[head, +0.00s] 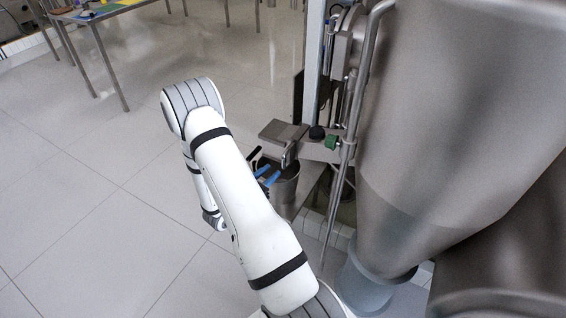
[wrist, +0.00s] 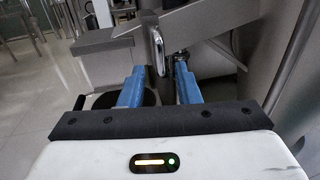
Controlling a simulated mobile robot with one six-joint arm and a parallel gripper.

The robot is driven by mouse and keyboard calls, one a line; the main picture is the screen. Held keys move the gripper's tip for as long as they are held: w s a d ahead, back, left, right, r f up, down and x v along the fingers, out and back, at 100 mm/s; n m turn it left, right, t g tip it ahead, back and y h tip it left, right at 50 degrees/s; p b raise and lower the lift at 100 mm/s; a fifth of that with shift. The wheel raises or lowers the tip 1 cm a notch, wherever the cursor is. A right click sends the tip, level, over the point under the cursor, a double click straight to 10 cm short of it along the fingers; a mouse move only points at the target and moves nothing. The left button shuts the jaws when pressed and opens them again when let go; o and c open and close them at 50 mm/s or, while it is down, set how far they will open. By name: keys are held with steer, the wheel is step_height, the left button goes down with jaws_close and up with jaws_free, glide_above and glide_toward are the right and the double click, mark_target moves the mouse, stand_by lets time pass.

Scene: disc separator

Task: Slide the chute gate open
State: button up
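The chute gate shows as a flat grey metal plate (head: 283,131) at the side of the large steel machine. A bent metal handle (head: 289,155) hangs at its front edge. In the wrist view the handle (wrist: 158,52) hangs upright, its lower end between the tips of my two blue fingers. My gripper (head: 273,172) is open, and it also shows in the wrist view (wrist: 160,69). Gaps show on both sides of the handle, so the fingers look apart from it. My white arm hides part of the gripper in the head view.
A metal bucket (head: 286,190) stands below the chute. A thin upright pipe (head: 339,200) and the large steel hopper (head: 450,120) are close on the right. A green knob (head: 331,142) sits beside the plate. The tiled floor at left is clear.

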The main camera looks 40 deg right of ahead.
mark_target(283, 163)
steer(key=d, duration=0.3)
steer(key=w+d+p, duration=0.1)
steer(key=d, duration=0.3)
steer(key=shift+w+d, duration=0.2)
jaws_close()
